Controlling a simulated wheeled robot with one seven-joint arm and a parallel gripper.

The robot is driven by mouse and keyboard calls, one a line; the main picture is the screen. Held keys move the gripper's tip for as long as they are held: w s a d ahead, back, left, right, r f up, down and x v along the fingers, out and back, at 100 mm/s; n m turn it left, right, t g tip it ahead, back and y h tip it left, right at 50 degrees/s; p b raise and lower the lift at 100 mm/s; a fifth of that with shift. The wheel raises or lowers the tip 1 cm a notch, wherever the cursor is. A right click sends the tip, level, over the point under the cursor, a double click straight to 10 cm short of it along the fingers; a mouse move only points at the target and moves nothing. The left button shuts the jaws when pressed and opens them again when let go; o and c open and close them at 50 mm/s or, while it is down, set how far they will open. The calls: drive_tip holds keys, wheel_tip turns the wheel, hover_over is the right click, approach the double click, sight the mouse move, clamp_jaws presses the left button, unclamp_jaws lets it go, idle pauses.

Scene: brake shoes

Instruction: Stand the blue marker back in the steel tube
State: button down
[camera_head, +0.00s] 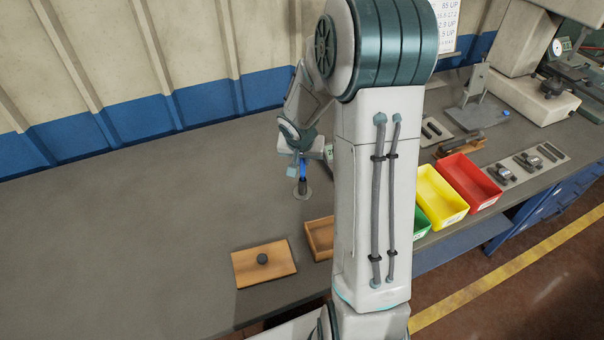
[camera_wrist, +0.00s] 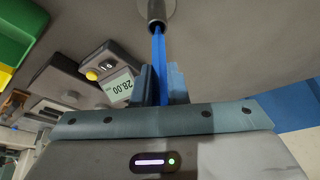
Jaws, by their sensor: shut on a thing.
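The blue marker (camera_wrist: 158,48) is held between the two fingers of my gripper (camera_wrist: 161,84), which is shut on it. The steel tube (camera_wrist: 156,10) stands at the top of the wrist view. The marker's far end meets the tube's mouth there, in line with it; how deep it sits inside I cannot tell. In the head view, the marker (camera_head: 303,168) shows as a small blue strip just above the dark tube (camera_head: 303,187), which stands on a round base on the bench. My gripper (camera_head: 297,168) is just above the tube, partly hidden by its own wrist.
A wooden lid (camera_head: 278,266) with a dark knob and a wooden box (camera_head: 319,238) lie nearer on the bench. Yellow (camera_head: 441,196) and red (camera_head: 469,183) bins stand right of my arm. A device with a display (camera_wrist: 118,87) stands near the tube. The bench's left is clear.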

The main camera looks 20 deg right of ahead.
sight(302, 170)
wheel_tip(302, 170, down, 3)
drive_tip(key=shift+s+f+b, duration=0.1)
drive_tip(key=shift+s+b, duration=0.05)
drive_tip(key=shift+b, duration=0.2)
drive_tip(key=shift+f, duration=0.7)
drive_tip(key=shift+f+b, duration=0.2)
drive_tip(key=shift+b, duration=0.25)
drive_tip(key=c, duration=1.4)
unclamp_jaws()
drive_tip(key=shift+c, duration=0.2)
drive_tip(key=shift+p, duration=0.3)
drive_tip(key=a+p+v, duration=0.1)
drive_tip(key=v, duration=1.3)
drive_tip(key=s+a+r+n+y, duration=0.1)
drive_tip(key=s+a+r+n, duration=0.2)
drive_tip(key=s, duration=0.6)
drive_tip(key=s+a+r+n+y, duration=0.1)
drive_tip(key=s+a+r+n, duration=0.2)
drive_tip(key=s, duration=0.7)
drive_tip(key=shift+a+r+g, duration=0.3)
drive_tip(key=shift+a+r, duration=0.35)
